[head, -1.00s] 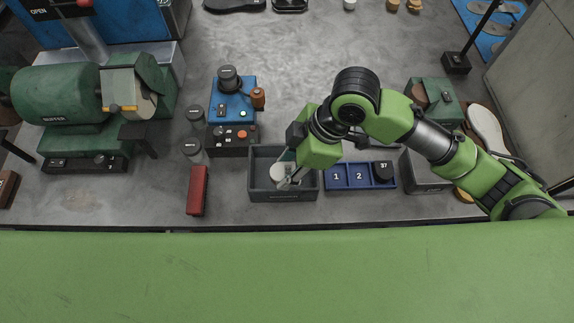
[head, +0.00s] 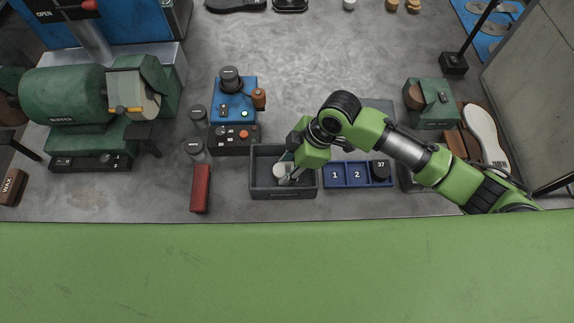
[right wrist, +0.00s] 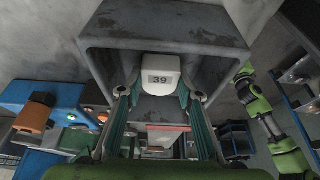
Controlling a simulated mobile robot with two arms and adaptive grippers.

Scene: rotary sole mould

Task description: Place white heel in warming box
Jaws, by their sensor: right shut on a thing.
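The white heel (right wrist: 160,72), marked 39, sits between the fingers of my right gripper (right wrist: 160,92) in the right wrist view. The gripper is shut on it. In the head view my right gripper (head: 288,177) reaches down into an open grey box (head: 283,194) on the bench. A round white surface (head: 279,169) shows in that box beside the fingers. The grey box walls (right wrist: 165,28) surround the heel in the right wrist view. I cannot tell whether the heel touches the box floor. No box is readably labelled as the warming box. My left gripper is out of view.
A red block (head: 200,188) and a blue control unit (head: 233,100) are left. A green buffer (head: 70,95) stands farther left.

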